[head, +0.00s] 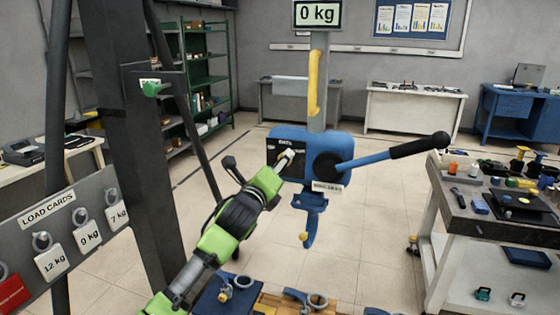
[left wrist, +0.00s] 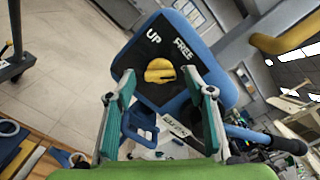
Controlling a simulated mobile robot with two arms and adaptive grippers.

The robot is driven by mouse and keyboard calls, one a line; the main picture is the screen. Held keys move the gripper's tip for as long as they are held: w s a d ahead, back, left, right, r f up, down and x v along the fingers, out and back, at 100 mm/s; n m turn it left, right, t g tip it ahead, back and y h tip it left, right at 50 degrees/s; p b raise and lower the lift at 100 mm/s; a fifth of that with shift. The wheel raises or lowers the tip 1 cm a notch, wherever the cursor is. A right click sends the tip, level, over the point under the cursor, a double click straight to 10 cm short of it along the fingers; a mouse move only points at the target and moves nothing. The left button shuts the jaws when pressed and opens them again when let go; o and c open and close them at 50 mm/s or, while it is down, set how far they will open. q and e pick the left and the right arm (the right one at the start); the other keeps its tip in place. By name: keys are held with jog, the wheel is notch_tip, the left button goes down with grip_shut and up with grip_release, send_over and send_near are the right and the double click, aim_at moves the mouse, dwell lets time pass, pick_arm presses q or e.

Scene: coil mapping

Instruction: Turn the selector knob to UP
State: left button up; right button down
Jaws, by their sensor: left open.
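The yellow selector knob (left wrist: 160,70) sits on the black face plate of the blue hoist body (left wrist: 221,91), below the white words UP and FREE. Its bar lies roughly crosswise in the left wrist view, with a dark mark on its right side; I cannot tell which word it points to. My left gripper (left wrist: 160,77) is open, with its fingers at either side of the knob in this view; contact cannot be told. In the head view, the hoist body (head: 335,143) hangs at the centre, and my left gripper (head: 288,156) hides the knob. My right gripper is not in view.
A lever with a black grip (head: 418,146) sticks out to the right of the hoist. A hook (head: 310,226) hangs below it. A display (head: 317,14) above reads 0 kg. A load card rack (head: 62,240) stands left, a cluttered workbench (head: 462,219) right.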

pick_arm(q)
jog(key=shift+x, duration=0.85)
jog(key=c, duration=1.1)
jog(key=shift+c, duration=0.2)
jog(key=shift+n, duration=0.4)
jog(key=shift+f+n+p, duration=0.2)
jog(key=shift+n+p, duration=0.3)
jog(key=shift+n, duration=3.3)
jog(key=shift+f+n+p, duration=0.15)
jog(key=shift+n+p, duration=0.35)
jog(key=shift+n, duration=3.3)
